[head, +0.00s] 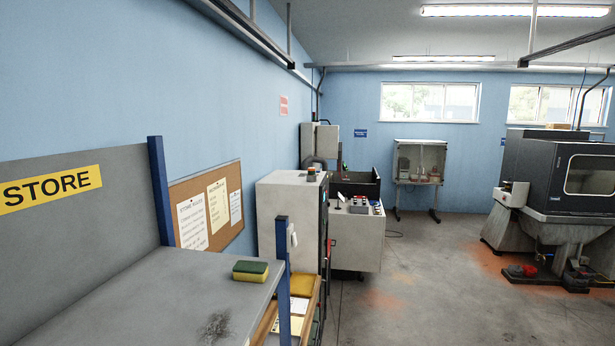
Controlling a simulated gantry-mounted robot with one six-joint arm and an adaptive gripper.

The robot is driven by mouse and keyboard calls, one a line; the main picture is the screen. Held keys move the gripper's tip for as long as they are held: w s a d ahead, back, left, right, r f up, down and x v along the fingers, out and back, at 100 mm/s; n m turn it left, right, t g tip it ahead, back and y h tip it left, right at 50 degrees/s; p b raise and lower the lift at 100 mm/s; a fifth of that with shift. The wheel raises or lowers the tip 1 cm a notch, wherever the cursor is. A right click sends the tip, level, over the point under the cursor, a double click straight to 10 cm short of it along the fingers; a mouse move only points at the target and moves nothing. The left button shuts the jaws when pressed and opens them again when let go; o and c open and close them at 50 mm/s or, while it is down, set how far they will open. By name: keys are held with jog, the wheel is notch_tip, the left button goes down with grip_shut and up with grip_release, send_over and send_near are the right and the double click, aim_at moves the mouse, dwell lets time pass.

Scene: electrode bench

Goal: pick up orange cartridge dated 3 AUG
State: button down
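No orange cartridge and no 3 AUG date can be made out in the head view. My gripper is not in view. A grey bench (150,300) with a yellow STORE sign (52,188) fills the lower left. A yellow and green sponge (250,271) lies on it near its right edge. Below and beyond that edge, lower shelves hold a yellow item (301,285) and pale cards, too small to read.
A grey cabinet (285,215) and a control console (357,235) stand beyond the bench. A glass-fronted case (419,165) is at the back wall. A large dark machine (560,180) stands right. The concrete floor (430,290) between is mostly clear.

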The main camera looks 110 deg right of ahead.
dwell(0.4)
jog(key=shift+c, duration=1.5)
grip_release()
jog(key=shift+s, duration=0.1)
